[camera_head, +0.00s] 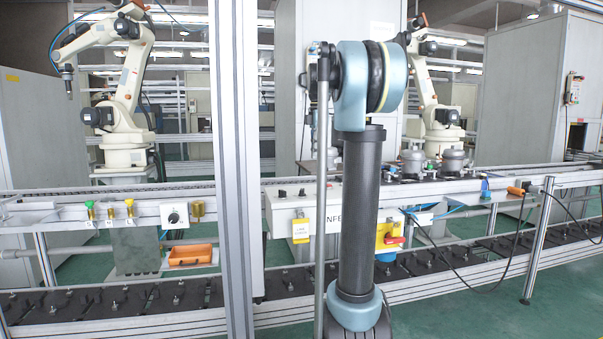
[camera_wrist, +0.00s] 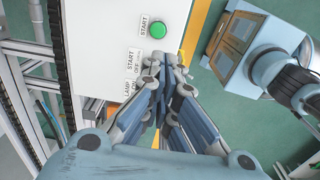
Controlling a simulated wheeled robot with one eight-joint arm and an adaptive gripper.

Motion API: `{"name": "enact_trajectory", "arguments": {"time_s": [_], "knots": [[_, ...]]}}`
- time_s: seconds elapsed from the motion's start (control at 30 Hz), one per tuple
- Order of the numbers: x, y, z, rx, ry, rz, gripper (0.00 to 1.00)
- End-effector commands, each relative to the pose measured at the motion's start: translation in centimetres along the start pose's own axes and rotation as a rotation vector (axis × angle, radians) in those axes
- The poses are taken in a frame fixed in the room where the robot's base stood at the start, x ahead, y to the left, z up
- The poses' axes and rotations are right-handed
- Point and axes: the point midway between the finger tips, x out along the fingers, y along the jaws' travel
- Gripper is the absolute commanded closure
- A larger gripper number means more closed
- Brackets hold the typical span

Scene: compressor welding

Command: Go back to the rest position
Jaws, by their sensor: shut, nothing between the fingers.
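My gripper (camera_wrist: 174,62) shows in the wrist view, its fingers together and empty. It points at a white control panel (camera_wrist: 110,22) with a green START button (camera_wrist: 158,30). The fingertips lie below the button in the picture, apart from it as far as I can tell. The panel also bears printed START, OFF and LAMP labels. In the head view my arm stands upright in the middle and hides part of the line behind it. My gripper does not show in that view.
A conveyor line (camera_head: 470,186) runs across the head view, with compressors (camera_head: 453,160) on its right part. White industrial robots (camera_head: 124,95) stand behind it. An orange tray (camera_head: 190,255) sits at the lower left. Green floor (camera_head: 570,260) is open at the right.

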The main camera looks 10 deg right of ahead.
Motion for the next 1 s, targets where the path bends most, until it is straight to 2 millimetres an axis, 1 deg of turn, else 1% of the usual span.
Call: {"name": "enact_trajectory", "arguments": {"time_s": [0.17, 0.3, 0.47, 0.5, 0.57, 0.77, 0.97, 1.0], "knots": [[1.7, -3.3, -0.8, 0.128, -0.001, 0.016, 1.00], [4.2, -7.1, -1.6, 0.291, 0.000, 0.034, 1.00], [7.4, -11.5, -2.5, 0.481, 0.006, 0.056, 1.00], [8.3, -12.6, -2.7, 0.527, 0.009, 0.061, 1.00], [9.7, -14.2, -3.0, 0.599, 0.012, 0.069, 1.00], [14.8, -19.7, -3.9, 0.834, 0.030, 0.094, 1.00], [20.6, -24.9, -4.8, 1.068, 0.054, 0.117, 1.00], [21.8, -25.9, -4.9, 1.116, 0.060, 0.121, 1.00]]}}
